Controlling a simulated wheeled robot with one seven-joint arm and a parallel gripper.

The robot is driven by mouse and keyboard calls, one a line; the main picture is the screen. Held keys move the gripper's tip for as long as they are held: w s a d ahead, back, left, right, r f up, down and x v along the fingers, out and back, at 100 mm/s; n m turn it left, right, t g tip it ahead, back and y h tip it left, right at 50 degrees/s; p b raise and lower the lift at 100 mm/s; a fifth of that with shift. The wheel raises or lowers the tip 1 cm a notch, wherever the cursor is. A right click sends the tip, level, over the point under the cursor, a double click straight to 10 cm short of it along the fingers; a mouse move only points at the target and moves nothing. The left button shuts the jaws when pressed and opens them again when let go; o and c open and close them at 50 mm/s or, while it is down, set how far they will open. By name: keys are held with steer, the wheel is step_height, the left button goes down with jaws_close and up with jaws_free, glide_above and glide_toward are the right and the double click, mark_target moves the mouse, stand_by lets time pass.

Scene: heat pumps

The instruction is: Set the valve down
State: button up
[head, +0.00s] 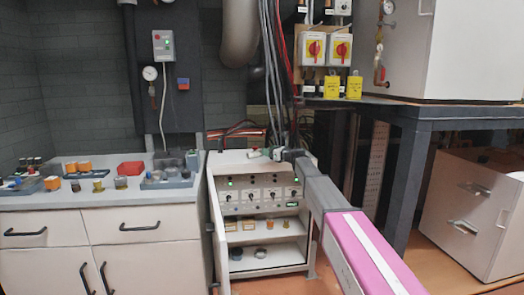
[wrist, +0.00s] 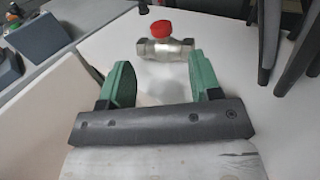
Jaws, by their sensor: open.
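The valve (wrist: 165,48) is a silver metal body with a red cap. In the wrist view it lies on a pale flat top (wrist: 235,120), with its cap upward. My gripper (wrist: 160,72) has two green fingers spread apart, with nothing between them. The valve is just beyond the fingertips, and the left end of it is close to the left finger. In the head view my gripper (head: 268,153) is over the top of the small white cabinet (head: 232,160). The valve is too small there to make out surely.
The open-fronted cabinet has a control panel (head: 262,195) and shelves with small parts. A counter (head: 100,190) with trays and coloured blocks stands left. A dark bench (head: 425,108) stands right. Hanging cables (head: 272,60) come down behind the cabinet. Dark bars (wrist: 295,45) show right of the valve.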

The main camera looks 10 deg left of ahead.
steer(key=s+d+f+n+g+h, duration=0.35)
steer(key=s+d+f+n, duration=0.35)
steer(key=s+d+f, duration=0.45)
steer(key=s+d+f+n+g+h, duration=0.2)
steer(key=s+d+f+n+h, duration=0.2)
steer(key=s+d+f+n, duration=0.7)
steer(key=s+d+f+n+g+h, duration=0.1)
steer(key=s+d+f, duration=0.3)
steer(key=s, duration=0.4)
steer(key=s+d+f+n+g+h, duration=0.1)
steer(key=s+d+f+n+h, duration=0.2)
steer(key=s, duration=0.5)
steer(key=s+d+f+n+g+h, duration=0.1)
steer(key=s+d+f+n+h, duration=0.1)
steer(key=s+d+f+h, duration=0.2)
steer(key=s+d+f, duration=0.1)
steer(key=s+d, duration=0.2)
steer(key=s, duration=0.2)
steer(key=shift+f+g, duration=0.35)
steer(key=shift+f, duration=0.05)
